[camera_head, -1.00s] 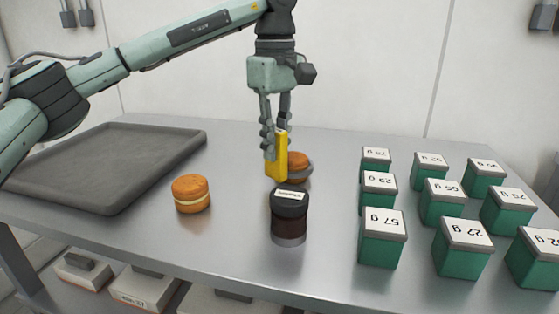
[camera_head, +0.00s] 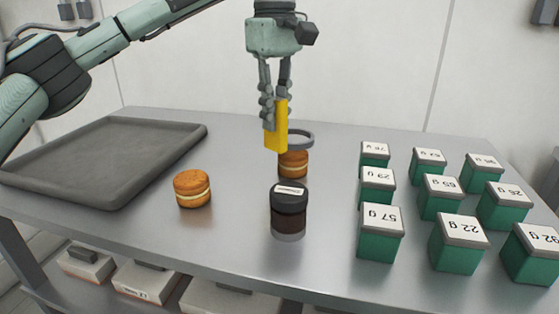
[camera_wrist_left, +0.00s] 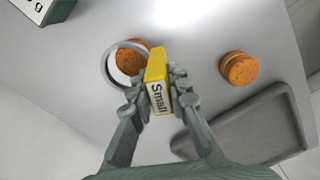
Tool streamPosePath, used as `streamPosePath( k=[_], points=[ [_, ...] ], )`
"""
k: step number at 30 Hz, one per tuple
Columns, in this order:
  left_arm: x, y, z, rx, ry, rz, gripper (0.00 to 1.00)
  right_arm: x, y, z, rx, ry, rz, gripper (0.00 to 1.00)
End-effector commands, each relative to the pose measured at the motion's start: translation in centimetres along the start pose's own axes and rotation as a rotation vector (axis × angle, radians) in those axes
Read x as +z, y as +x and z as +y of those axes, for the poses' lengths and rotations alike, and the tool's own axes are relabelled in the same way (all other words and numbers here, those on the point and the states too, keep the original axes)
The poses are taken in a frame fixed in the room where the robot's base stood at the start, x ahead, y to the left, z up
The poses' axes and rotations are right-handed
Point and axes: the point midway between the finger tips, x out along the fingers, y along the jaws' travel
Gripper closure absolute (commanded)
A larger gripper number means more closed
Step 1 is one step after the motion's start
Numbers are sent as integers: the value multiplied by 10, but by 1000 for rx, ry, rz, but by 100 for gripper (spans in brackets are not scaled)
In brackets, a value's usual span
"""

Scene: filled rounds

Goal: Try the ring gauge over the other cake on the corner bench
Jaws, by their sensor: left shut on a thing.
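My left gripper (camera_head: 275,108) is shut on the yellow handle of the ring gauge (camera_head: 275,138). In the left wrist view the handle (camera_wrist_left: 157,80) reads "Small". Its grey ring (camera_head: 303,133) hangs above the far cake (camera_head: 293,165), apart from it; the handle hides part of the ring. In the wrist view the far cake (camera_wrist_left: 133,62) shows partly through the ring, off to its right side. The other cake (camera_head: 192,188), orange-brown with a cream layer, sits alone nearer the front left. My right gripper is in neither view.
A dark-lidded jar (camera_head: 289,210) stands in front of the far cake. Several green weight-labelled boxes (camera_head: 380,235) fill the right side. A grey tray (camera_head: 100,165) lies at the left. The bench is bare between tray, cakes and jar.

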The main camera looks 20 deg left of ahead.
Motion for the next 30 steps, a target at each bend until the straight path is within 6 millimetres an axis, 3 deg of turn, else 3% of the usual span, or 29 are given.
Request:
streamPosePath(
  k=[15,30],
  points=[
    [0,-26,0,3,0,1,100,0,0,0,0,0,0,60],
    [-3,-30,-2,2,-11,2,100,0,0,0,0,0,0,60]
  ],
)
